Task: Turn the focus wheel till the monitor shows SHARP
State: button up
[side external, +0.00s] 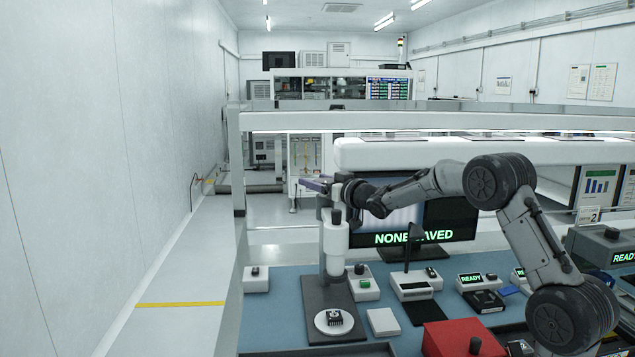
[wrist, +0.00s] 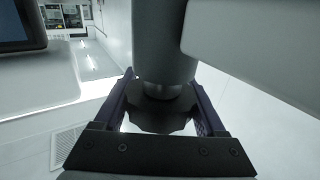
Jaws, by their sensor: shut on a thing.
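The white microscope (side external: 335,262) stands on a dark base at the left of the blue bench. A round white stage with a small dark chip (side external: 334,317) is at its foot. My gripper (side external: 318,185) is at the microscope's head, its purple fingers pointing left. In the wrist view my gripper (wrist: 160,108) has a finger on each side of a dark, wide part that I take for the focus wheel (wrist: 160,118); a grey cylinder hides some of it. The monitor (side external: 450,217) behind shows pale blurred stripes and green text, "NONE" and "AVED", partly covered; I read no SHARP.
A black-armed device (side external: 413,285), a small box with a green button (side external: 364,288) and a white block (side external: 383,322) stand right of the microscope. A red box (side external: 463,338) is at the front. Displays reading READY (side external: 470,278) stand further right.

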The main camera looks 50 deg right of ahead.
jog(key=c, duration=0.3)
jog(key=shift+h, duration=0.3)
jog(key=shift+r+m, duration=0.1)
jog(key=shift+m, duration=0.2)
jog(key=shift+d+m+h, duration=0.15)
jog(key=shift+m+h, duration=0.25)
jog(key=shift+h, duration=0.4)
jog(key=shift+s+d+m+g+h, duration=0.15)
jog(key=shift+d+m+g+h, duration=0.1)
jog(key=shift+m+g+h, duration=0.7)
jog(key=o, duration=1.3)
